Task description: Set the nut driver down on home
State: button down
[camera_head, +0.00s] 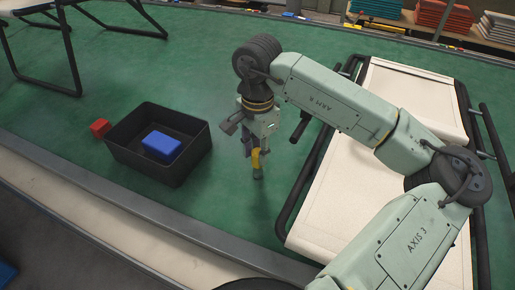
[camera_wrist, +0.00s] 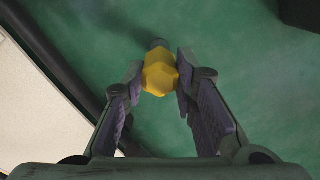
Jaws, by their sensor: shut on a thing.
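The nut driver (camera_head: 256,158) shows as a small yellow handle with a greyish lower end, roughly upright below my gripper (camera_head: 256,148). In the wrist view its yellow six-sided handle (camera_wrist: 159,76) sits between the fingertips of my gripper (camera_wrist: 160,80), and a dark part shows beyond it. My gripper is shut on the handle and points down at the green surface (camera_head: 225,205), between the black bin and the lounger. I cannot tell whether the nut driver's lower end touches the surface. No spot marked as home can be made out.
A black open bin (camera_head: 195,160) holding a blue block (camera_head: 162,144) stands to the left. A red block (camera_head: 100,128) lies beside it. The folding lounger (camera_head: 330,205), with cream panels and a black frame, lies close on the right. Green surface in front of the gripper is clear.

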jog(key=shift+f+b, duration=0.25)
jog(key=shift+b, duration=0.05)
jog(key=c, duration=1.3)
grip_release()
jog(key=shift+r, duration=0.1)
notch_tip(320, 180, up, 12)
jog(key=b, duration=0.1)
jog(key=shift+r, duration=0.2)
